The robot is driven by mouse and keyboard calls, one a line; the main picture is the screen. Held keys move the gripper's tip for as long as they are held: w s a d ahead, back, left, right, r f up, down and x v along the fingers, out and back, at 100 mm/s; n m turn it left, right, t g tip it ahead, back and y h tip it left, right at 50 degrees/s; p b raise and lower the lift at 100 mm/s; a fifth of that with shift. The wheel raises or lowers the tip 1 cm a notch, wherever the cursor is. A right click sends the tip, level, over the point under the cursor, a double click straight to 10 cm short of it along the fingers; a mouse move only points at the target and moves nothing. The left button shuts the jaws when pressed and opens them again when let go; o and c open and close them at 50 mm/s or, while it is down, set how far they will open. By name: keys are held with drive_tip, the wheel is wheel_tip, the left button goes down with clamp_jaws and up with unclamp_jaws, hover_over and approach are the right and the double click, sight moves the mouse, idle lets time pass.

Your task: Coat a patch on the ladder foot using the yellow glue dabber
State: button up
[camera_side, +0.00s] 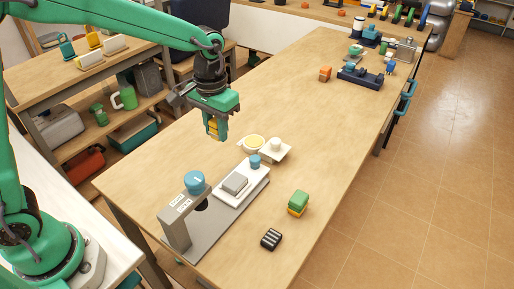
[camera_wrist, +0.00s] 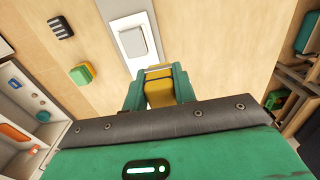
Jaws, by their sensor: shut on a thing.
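My gripper (camera_side: 217,133) is shut on a yellow piece (camera_side: 212,125), most likely the glue dabber, and holds it above the table, to the left of a shallow dish (camera_side: 254,143) with a pale yellow filling. The wrist view shows the yellow piece (camera_wrist: 159,93) between the green jaws; its lower end is hidden. A grey block (camera_side: 235,184), probably the ladder foot, lies on a white plate (camera_side: 225,196) on a grey stand, apart from the gripper. The block also shows in the wrist view (camera_wrist: 132,43), beyond the jaws. No coating can be made out on it.
The stand has an upright post (camera_side: 175,223) with a blue knob (camera_side: 193,182) at its near end. A small blue knob (camera_side: 255,161) sits at its far end. A green-yellow block (camera_side: 298,203) and a black striped block (camera_side: 271,239) lie to the right.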

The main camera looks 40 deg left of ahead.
approach(239, 187)
drive_tip(key=shift+w+f, duration=0.15)
drive_tip(key=shift+f, duration=1.1)
drive_tip(key=shift+w+f, duration=0.1)
drive_tip(key=shift+f, duration=1.1)
drive_tip(key=shift+a+f, duration=0.1)
drive_tip(key=shift+f, duration=0.85)
drive_tip(key=shift+a, duration=1.95)
drive_tip(key=shift+d, duration=1.9)
drive_tip(key=shift+s+d, duration=0.15)
drive_tip(key=shift+s, duration=0.05)
drive_tip(key=shift+a, duration=1.9)
drive_tip(key=shift+s+d, duration=0.1)
drive_tip(key=shift+d, duration=1.8)
wheel_tip(239, 187, up, 8)
